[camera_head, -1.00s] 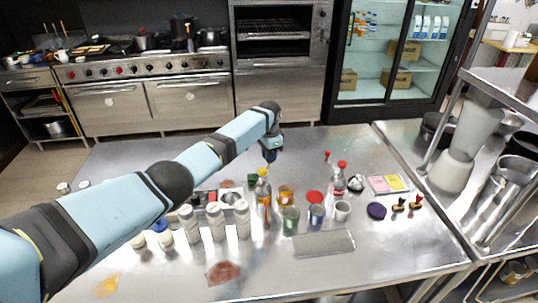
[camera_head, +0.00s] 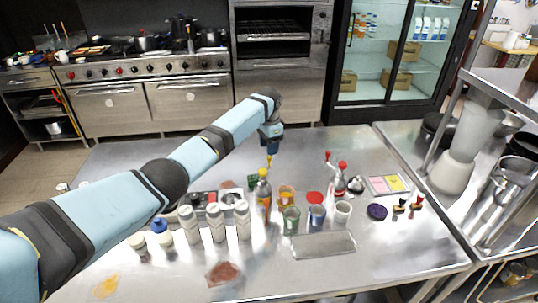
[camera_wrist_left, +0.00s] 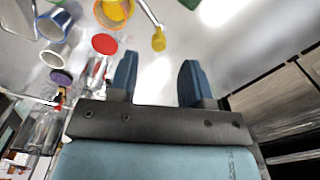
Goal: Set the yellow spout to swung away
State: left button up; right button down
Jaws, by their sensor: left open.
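The yellow spout (camera_head: 269,160) stands up at the top of a bottle (camera_head: 263,190) in the middle of the table. In the left wrist view the yellow spout (camera_wrist_left: 158,40) is a knob on a thin pale stem, just beyond the fingertips. My left gripper (camera_head: 271,144) is above and behind the bottle, pointing down. In the left wrist view my left gripper (camera_wrist_left: 157,72) is open, with nothing between its blue fingers. I cannot tell whether the spout touches a finger. My right gripper is out of view.
White bottles (camera_head: 216,222) stand left of the spout's bottle. Cups (camera_head: 317,216) and a red-topped bottle (camera_head: 340,182) stand to its right. A shallow clear tray (camera_head: 323,245) lies in front. The table behind the bottle is mostly clear.

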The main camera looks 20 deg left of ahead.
pick_arm(q)
notch_tip(320, 180, up, 9)
jog(key=b, duration=0.1)
dwell(0.6)
